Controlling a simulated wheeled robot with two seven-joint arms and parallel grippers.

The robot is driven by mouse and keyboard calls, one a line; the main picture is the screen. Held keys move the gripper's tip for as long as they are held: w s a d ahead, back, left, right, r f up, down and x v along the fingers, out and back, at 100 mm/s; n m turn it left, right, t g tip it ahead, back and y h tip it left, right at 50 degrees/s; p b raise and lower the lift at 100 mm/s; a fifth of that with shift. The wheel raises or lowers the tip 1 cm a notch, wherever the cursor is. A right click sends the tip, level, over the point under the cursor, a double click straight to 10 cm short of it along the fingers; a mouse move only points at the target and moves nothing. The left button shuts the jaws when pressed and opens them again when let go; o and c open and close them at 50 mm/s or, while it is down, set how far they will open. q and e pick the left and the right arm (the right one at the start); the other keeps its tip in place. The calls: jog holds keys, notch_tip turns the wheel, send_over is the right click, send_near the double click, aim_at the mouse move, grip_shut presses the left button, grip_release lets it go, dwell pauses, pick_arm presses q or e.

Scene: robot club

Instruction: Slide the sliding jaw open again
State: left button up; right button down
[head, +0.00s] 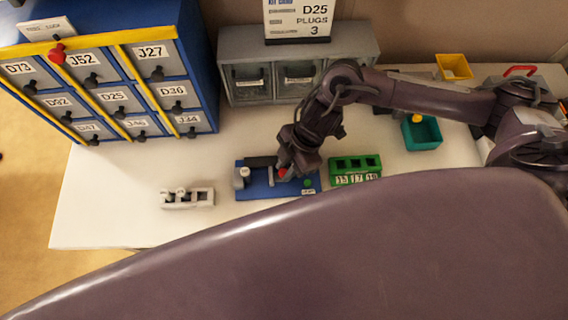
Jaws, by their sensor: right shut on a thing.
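A blue fixture (256,190) lies on the white table near the middle of the head view. It has a grey block (241,178) at its left end, a dark piece along the back, and a green spot (307,183) at its right. A thin grey upright piece (270,177), which looks like the sliding jaw, stands near the middle, apart from the grey block. My right gripper (285,171) reaches down over the fixture and is shut on a red knob (282,173) beside that piece. The fingers partly hide the knob and its mounting. My left gripper is not in view.
A green block (356,180) with slots and number labels stands close right of the fixture. A light-grey holder (187,198) stands to its left. Behind are a blue-yellow drawer cabinet (205,75) and grey bins (290,45). A teal tray (421,133) stands farther right.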

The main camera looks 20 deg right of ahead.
jog(key=c, duration=1.2)
grip_release()
jog(key=shift+a, duration=0.1)
jog(key=shift+c, duration=0.2)
jog(key=b+v, duration=0.1)
jog(key=v, duration=0.7)
jog(key=shift+s+f, duration=0.1)
